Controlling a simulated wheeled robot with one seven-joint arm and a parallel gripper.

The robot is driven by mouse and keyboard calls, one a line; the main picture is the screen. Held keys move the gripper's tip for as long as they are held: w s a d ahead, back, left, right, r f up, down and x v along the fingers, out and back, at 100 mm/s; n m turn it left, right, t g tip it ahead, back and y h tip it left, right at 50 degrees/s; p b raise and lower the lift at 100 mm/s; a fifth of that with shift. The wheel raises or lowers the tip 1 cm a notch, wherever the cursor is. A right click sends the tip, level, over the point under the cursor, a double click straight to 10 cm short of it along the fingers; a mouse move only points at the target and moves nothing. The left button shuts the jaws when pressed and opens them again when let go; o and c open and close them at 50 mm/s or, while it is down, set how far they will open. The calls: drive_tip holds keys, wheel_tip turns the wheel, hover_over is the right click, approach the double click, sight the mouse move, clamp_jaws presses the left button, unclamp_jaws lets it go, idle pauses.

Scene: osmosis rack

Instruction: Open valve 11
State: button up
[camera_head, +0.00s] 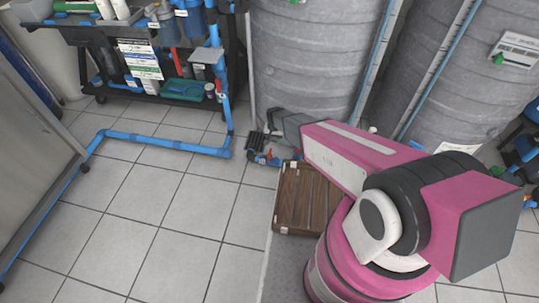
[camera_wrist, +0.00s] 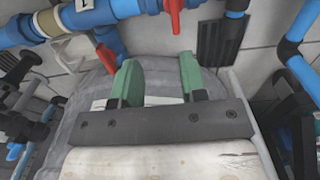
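A red valve handle (camera_wrist: 173,14) sits on the blue pipe (camera_wrist: 130,8) at the top of the wrist view. A second red handle (camera_wrist: 105,58) shows lower left beside a blue fitting. No valve number is readable, so I cannot tell which one is valve 11. My gripper (camera_wrist: 160,62) has two green fingers spread apart with nothing between them. The first handle lies beyond the fingertips, apart from them. In the head view a small red handle (camera_head: 268,153) shows low by the tank, near the end of my arm; my fingers are not clear there.
A large grey tank (camera_head: 315,55) stands behind, with another tank (camera_head: 430,70) at right. A brown wooden box (camera_head: 305,200) lies on the floor below my arm. A blue floor pipe (camera_head: 165,142) runs to the left rack.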

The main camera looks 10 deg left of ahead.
sight(269, 155)
drive_tip(key=a+f, duration=0.2)
drive_tip(key=f, duration=0.1)
drive_tip(key=shift+s+a, duration=0.2)
wheel_tip(269, 155, down, 10)
drive_tip(key=shift+f, duration=0.2)
clamp_jaws()
